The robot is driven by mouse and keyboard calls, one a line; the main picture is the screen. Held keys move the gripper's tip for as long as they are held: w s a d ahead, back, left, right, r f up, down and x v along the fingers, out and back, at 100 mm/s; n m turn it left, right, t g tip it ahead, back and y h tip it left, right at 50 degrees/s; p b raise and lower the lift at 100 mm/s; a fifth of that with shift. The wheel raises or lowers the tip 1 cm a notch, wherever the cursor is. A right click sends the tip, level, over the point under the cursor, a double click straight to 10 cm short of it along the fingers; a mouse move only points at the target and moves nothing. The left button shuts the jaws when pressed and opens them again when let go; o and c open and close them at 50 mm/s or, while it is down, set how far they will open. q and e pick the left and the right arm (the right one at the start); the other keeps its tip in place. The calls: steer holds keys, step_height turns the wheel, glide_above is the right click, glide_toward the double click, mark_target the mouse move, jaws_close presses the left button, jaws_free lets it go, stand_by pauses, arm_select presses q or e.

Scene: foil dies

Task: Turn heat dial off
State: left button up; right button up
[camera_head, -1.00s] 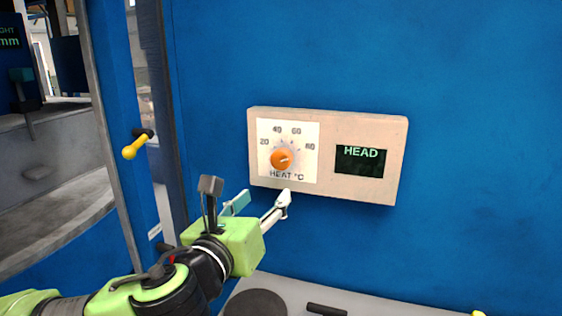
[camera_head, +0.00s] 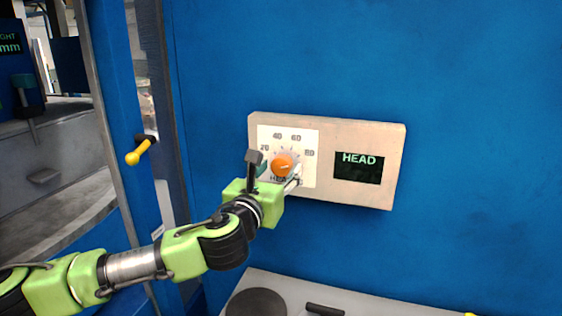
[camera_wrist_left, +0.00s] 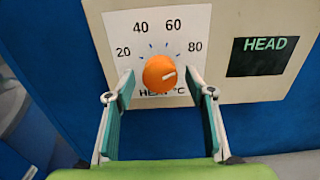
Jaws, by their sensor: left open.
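The orange heat dial (camera_head: 285,164) sits on a white scale plate marked 20 to 80 on a beige panel (camera_head: 330,126). My left gripper (camera_head: 281,177) is just in front of the dial in the head view. In the left wrist view its two teal-padded fingers (camera_wrist_left: 160,88) are open, one on each side of the dial's lower part. I cannot tell whether they touch it. My right gripper is not in view.
A dark display reading HEAD (camera_head: 358,168) is right of the dial on the same panel. A yellow-knobbed lever (camera_head: 133,158) sticks out at the left. A grey surface with a dark round disc (camera_head: 256,303) lies below. The blue wall around the panel is clear.

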arm_select(q)
steer(key=shift+x, duration=1)
steer(key=c, duration=1.1)
